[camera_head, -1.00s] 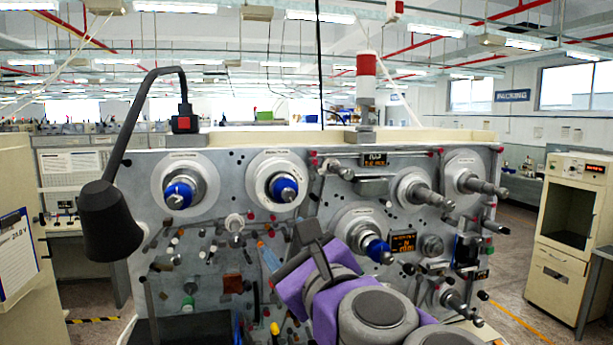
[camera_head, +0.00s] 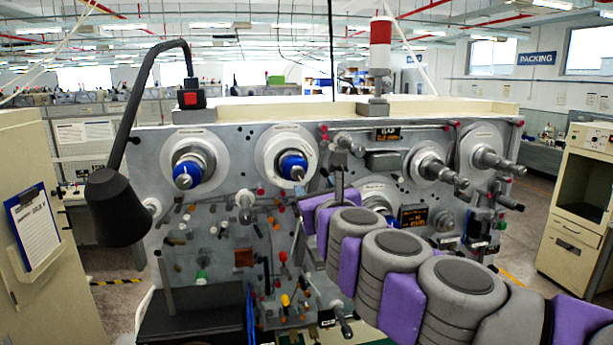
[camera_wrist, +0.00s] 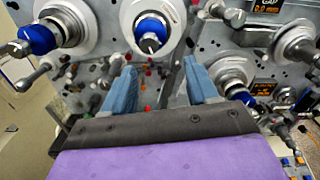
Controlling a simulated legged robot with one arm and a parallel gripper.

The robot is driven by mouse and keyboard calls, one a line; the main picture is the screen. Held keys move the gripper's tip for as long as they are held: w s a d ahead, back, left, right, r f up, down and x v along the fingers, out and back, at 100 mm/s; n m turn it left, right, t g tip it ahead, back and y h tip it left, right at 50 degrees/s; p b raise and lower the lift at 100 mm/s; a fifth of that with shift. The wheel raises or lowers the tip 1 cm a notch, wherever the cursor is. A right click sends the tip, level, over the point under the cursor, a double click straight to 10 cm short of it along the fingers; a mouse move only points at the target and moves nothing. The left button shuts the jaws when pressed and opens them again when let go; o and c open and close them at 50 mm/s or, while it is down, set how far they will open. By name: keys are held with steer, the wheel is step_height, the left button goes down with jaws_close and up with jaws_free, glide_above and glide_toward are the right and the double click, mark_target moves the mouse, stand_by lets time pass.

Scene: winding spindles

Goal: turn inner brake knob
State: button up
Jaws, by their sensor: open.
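Several blue knobs sit on spindles on the grey machine panel; which one is the inner brake knob I cannot read. The upper-left blue knob (camera_head: 185,176) and the second upper blue knob (camera_head: 293,166) stand clear in the head view. In the wrist view they are the left knob (camera_wrist: 38,39) and the middle knob (camera_wrist: 151,34). A lower blue knob (camera_wrist: 238,93) is right of the right finger; my arm mostly hides it in the head view. My gripper (camera_wrist: 160,66) is open and empty, its blue fingers pointing at the panel just below the middle knob, apparently not touching it.
Bare metal spindles (camera_head: 440,172) stick out at the upper right. A black lamp (camera_head: 115,205) hangs at the left. Small pegs and guides crowd the panel's lower middle. A beige cabinet (camera_head: 580,215) stands at the right, a clipboard (camera_head: 35,230) at the left.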

mark_target(299, 176)
steer(key=w+a, duration=0.1)
steer(key=w, duration=0.1)
steer(key=w+a, duration=0.3)
steer(key=shift+w+a+f, duration=0.25)
steer(key=shift+w+a, duration=0.15)
steer(key=shift+w+r+p, duration=0.1)
steer(key=shift+r+p, duration=0.2)
steer(key=shift+w+d+r, duration=0.15)
steer(key=shift+d, duration=0.5)
steer(key=shift+w+a+f, duration=0.2)
steer(key=shift+w, duration=0.4)
steer(key=shift+w+a+f, duration=0.15)
steer(key=shift+w+a, duration=0.05)
steer(key=shift+w, duration=0.4)
steer(key=shift+a, duration=0.45)
steer(key=shift+c, duration=1.3)
steer(key=shift+d, duration=0.6)
steer(key=c, duration=0.4)
steer(key=shift+s+a, duration=0.1)
steer(key=c, duration=0.4)
